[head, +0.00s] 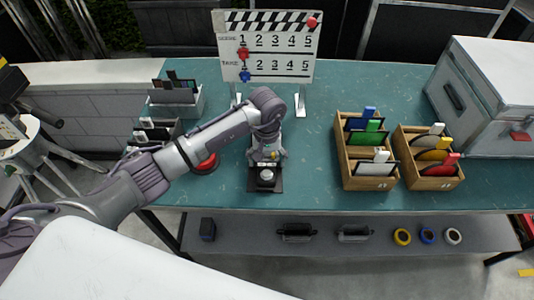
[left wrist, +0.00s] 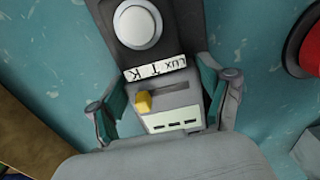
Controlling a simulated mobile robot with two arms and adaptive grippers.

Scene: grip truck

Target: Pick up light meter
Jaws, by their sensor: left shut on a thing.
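The light meter (head: 266,176) is a grey and dark device on the teal table, with a white round dome at its near end in the head view. In the left wrist view the light meter (left wrist: 180,118) shows its dome at the top, a "LUX T K" label, a yellow knob and a small white panel. My left gripper (head: 266,155) is over its far part. In the left wrist view the left gripper (left wrist: 163,98) has its teal-padded fingers shut on both sides of the body. Whether the meter touches the table is unclear. My right gripper is not in view.
A clapperboard (head: 268,45) stands behind the meter. A red round object (head: 205,164) lies left of it. Two wooden boxes with coloured cards, the left box (head: 345,172) and the right box (head: 405,165), stand right. A grey case (head: 490,95) is at the far right.

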